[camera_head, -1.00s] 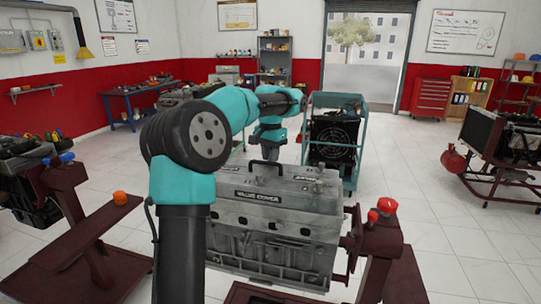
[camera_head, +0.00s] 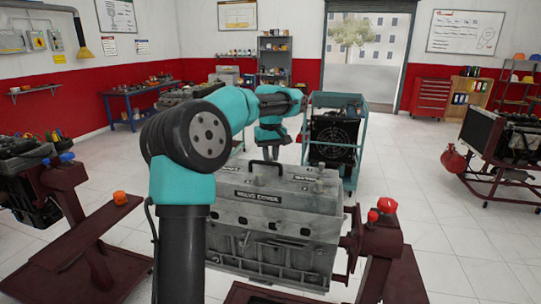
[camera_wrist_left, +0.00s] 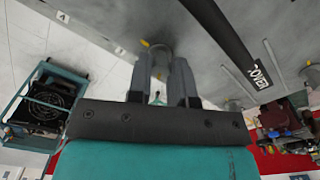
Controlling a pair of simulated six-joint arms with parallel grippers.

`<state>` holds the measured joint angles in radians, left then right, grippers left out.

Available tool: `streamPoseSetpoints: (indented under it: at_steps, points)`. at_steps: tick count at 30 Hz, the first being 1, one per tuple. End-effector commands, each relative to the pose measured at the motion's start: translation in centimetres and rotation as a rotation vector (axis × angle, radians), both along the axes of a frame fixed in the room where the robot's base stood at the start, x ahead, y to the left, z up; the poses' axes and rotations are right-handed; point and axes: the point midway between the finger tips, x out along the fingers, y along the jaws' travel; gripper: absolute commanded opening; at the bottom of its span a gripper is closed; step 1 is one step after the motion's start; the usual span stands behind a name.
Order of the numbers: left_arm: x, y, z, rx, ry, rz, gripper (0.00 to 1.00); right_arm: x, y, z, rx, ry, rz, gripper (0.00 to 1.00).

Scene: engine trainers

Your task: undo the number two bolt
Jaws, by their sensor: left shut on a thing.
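The grey valve cover (camera_head: 275,190) sits on the engine block, with a black handle (camera_head: 267,164) on top. My left gripper (camera_head: 271,154) points down over the cover, behind the handle in the head view. In the left wrist view, the left gripper (camera_wrist_left: 161,62) is shut on a bolt at a round grey boss (camera_wrist_left: 162,46) on the cover. Its fingers hide most of the bolt, and I cannot read its number. A small yellow mark (camera_wrist_left: 145,43) shows beside it. A label 4 (camera_wrist_left: 62,16) is on the cover toward the upper left. My right gripper is out of view.
The engine hangs on a dark red stand (camera_head: 380,240) with a red knob (camera_head: 387,205). A teal wheeled frame with a radiator (camera_head: 333,140) stands behind it. Another stand (camera_head: 85,235) is at the left.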

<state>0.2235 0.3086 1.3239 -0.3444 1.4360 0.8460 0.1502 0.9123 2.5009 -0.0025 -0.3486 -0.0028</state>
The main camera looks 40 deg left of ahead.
Motion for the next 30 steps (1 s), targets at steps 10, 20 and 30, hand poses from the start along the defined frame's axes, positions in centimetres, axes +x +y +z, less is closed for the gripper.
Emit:
streamPoseSetpoints:
  at_steps: [10,20,30]
  points:
    - [0.02,0.03,0.05,0.001,-0.002,0.329,0.00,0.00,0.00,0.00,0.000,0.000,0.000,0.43]
    - [0.02,0.03,0.06,0.000,-0.003,0.637,0.00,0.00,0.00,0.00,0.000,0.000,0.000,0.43]
    - [0.02,0.03,0.06,0.000,-0.003,0.864,0.00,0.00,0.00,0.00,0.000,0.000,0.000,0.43]
